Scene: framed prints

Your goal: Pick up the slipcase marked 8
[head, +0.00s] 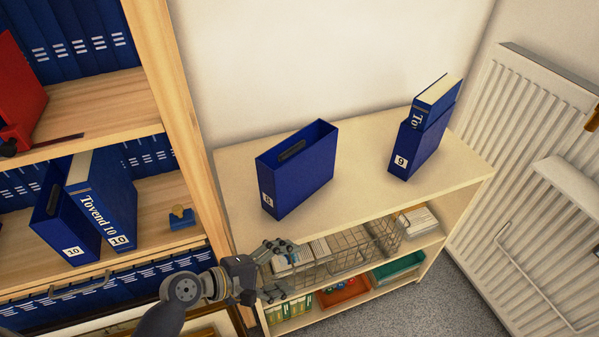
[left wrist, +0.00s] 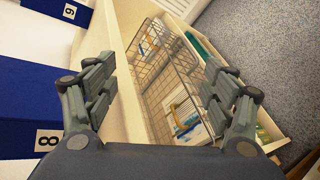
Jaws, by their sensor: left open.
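The slipcase marked 8 (head: 300,178) is a blue, open-topped box standing upright on top of the low cream shelf unit. Its small white label faces the front left; its digit is clearer in the left wrist view, where the slipcase (left wrist: 25,98) fills the left edge. My left gripper (head: 284,270) is open and empty, in front of the shelf unit's front edge, lower than the slipcase and apart from it. Its spread fingers also show in the left wrist view (left wrist: 160,80), with wire baskets behind them. My right gripper is not in view.
A slipcase marked 9 (head: 408,150) stands to the right with a book (head: 437,92) sticking out of it. The shelf unit's top (head: 355,172) is clear between the two. A wooden bookcase (head: 172,90) stands left, a white radiator (head: 500,110) right.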

